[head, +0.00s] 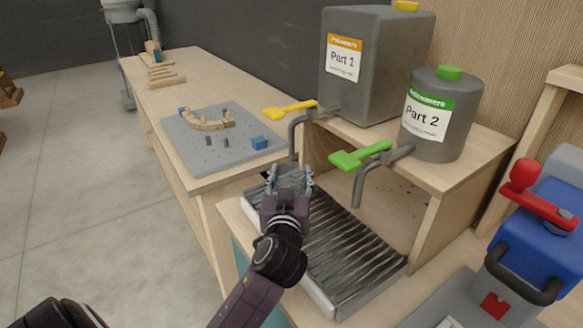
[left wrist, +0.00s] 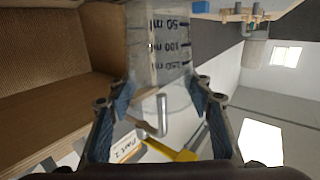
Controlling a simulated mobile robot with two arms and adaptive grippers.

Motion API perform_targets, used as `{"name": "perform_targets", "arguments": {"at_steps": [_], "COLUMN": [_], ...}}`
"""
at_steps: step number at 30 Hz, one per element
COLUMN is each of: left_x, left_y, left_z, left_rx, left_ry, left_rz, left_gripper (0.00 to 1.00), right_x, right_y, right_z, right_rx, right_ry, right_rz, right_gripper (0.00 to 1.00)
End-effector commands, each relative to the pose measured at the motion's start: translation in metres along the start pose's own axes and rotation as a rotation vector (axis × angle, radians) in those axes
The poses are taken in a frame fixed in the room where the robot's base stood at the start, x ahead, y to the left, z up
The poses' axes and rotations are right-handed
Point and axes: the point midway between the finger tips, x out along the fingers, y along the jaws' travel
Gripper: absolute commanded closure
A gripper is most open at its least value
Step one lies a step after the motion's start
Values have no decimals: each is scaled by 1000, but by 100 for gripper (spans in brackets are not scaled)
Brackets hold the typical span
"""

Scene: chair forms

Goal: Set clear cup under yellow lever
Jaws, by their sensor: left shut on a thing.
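The yellow lever (head: 290,110) sits on the spout of the grey Part 1 container (head: 372,85). The lever also shows in the left wrist view (left wrist: 172,151). My left gripper (head: 290,174) is at the left end of the metal drip tray (head: 345,255), just below the yellow-lever spout. In the left wrist view it is shut on the clear cup (left wrist: 168,60), which has dark millilitre marks. The spout shows through or behind the cup there. In the head view I cannot make out the cup clearly. My right gripper is not in view.
A green lever (head: 360,156) and spout belong to the Part 2 container (head: 440,120), right of the yellow one. A grey pegboard (head: 190,155) with wooden and blue parts lies on the bench. A blue machine with a red lever (head: 540,195) stands at right.

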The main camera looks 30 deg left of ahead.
Motion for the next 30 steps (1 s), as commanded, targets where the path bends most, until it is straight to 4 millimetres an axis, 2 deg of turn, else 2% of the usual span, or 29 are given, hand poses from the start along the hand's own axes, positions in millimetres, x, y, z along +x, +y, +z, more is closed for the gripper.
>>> {"name": "perform_targets", "arguments": {"at_steps": [8, 12, 23, 24, 28, 30], "left_x": [42, 41, 41, 41, 41, 41], "left_y": [-1, -1, -1, -1, -1, -1], "left_z": [-5, 13, 18, 16, 16, 16], "left_rx": [3, 3, 0, 0, 1, 1], "left_ry": [1, -3, -1, -1, -1, -1], "left_rz": [-3, -1, -1, -1, -1, -1], "left_gripper": [64, 64, 64, 50, 36, 36], "right_x": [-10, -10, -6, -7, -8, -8], "right_y": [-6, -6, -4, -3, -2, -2], "right_z": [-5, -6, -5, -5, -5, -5], "right_rx": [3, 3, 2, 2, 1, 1], "right_ry": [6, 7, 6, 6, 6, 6], "right_rz": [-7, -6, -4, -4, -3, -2], "right_gripper": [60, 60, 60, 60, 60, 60]}}
